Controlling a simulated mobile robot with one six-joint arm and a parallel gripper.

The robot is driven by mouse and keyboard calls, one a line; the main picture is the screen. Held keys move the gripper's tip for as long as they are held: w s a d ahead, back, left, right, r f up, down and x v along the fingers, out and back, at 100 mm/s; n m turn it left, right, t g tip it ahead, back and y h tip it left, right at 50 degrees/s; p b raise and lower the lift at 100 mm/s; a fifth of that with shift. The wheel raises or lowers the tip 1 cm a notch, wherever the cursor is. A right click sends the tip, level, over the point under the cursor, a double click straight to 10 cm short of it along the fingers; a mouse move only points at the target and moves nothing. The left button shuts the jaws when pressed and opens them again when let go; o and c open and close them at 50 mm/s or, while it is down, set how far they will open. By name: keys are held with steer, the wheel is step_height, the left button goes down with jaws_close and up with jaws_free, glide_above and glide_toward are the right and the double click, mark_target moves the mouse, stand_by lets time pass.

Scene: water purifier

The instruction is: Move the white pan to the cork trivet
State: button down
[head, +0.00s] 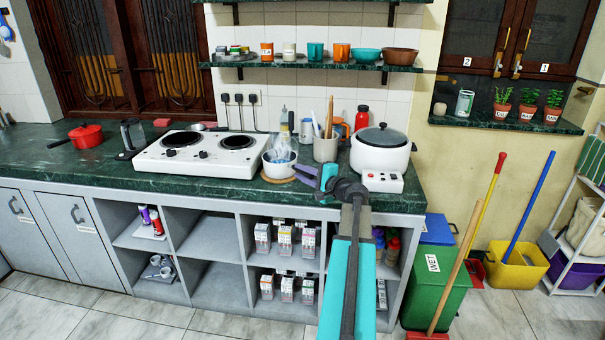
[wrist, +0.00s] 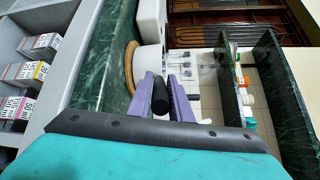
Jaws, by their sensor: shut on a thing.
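The white pan (head: 279,170) is at the right side of the white hob in the head view, with its black handle (wrist: 160,97) pointing toward me. The cork trivet (head: 270,180) shows as a tan rim under the pan. In the wrist view the trivet (wrist: 130,68) is a tan arc between the green counter and the white pan (wrist: 151,59). The pan is over the trivet; I cannot tell whether it touches. My gripper (head: 312,174) has purple fingers. In the wrist view its fingers (wrist: 164,92) are shut on the black handle. The handle's far end is hidden.
The white two-plate hob (head: 196,154) stands left of the pan. A utensil crock (head: 325,149) and a white cooker (head: 381,155) stand to the right. A red pan (head: 85,136) is at the far left. The counter's front edge is close to the pan.

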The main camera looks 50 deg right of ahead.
steer(key=c, duration=1.6)
jaws_free()
steer(key=shift+s+r, duration=0.1)
steer(key=s, duration=0.4)
steer(key=s+a, duration=0.1)
steer(key=s, duration=0.2)
steer(key=s+r, duration=0.1)
steer(key=s, duration=0.3)
steer(key=shift+s+a+r+b, duration=0.1)
steer(key=shift+s+a+b, duration=0.25)
steer(key=shift+a+b, duration=0.05)
